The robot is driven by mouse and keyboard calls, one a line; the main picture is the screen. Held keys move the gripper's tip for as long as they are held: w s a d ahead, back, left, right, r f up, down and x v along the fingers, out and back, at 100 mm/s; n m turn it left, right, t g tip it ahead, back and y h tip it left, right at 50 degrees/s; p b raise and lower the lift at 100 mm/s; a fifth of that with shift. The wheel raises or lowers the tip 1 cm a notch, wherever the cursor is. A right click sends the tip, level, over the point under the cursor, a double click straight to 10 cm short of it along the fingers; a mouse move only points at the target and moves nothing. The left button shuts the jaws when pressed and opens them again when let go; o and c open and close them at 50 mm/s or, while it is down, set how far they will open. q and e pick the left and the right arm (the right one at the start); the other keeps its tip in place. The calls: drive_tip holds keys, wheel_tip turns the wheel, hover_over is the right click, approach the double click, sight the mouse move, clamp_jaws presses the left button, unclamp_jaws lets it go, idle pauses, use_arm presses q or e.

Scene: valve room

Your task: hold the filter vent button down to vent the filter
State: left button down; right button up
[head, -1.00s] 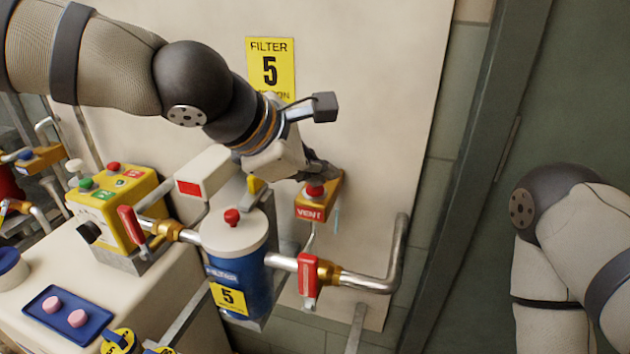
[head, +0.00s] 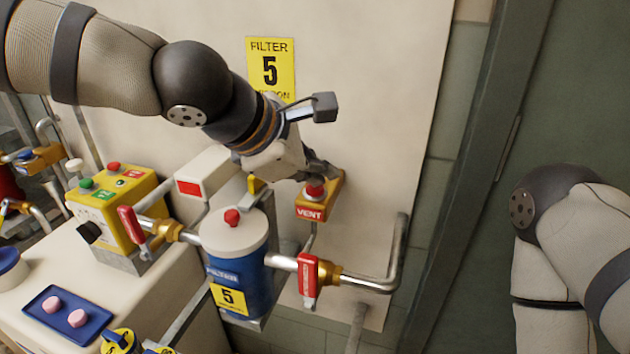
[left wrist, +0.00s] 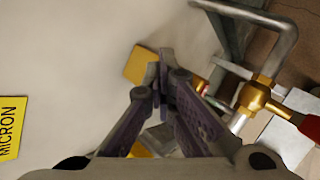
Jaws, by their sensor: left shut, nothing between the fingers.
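The red vent button (head: 315,188) sits on a yellow box (head: 311,213) marked VENT, on the pale panel right of the filter. My left gripper (head: 325,172) is shut and empty, its fingertips just behind and above the button. Whether they touch it I cannot tell. In the left wrist view, the shut fingertips (left wrist: 164,62) lie in front of the yellow box (left wrist: 142,66); the button is hidden there. The filter (head: 236,262) is a blue canister with a white lid and a red knob, labelled 5. My right gripper is out of view.
Red-handled valves (head: 308,275) sit on the pipes at both sides of the filter. A yellow control box (head: 115,212) and a blue tray (head: 47,313) with two pink pieces are at left. A yellow filter sign (head: 270,65) hangs above.

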sight(318, 189)
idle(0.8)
use_arm(q)
drive_tip(key=shift+r, duration=1)
drive_tip(key=shift+r, duration=2.5)
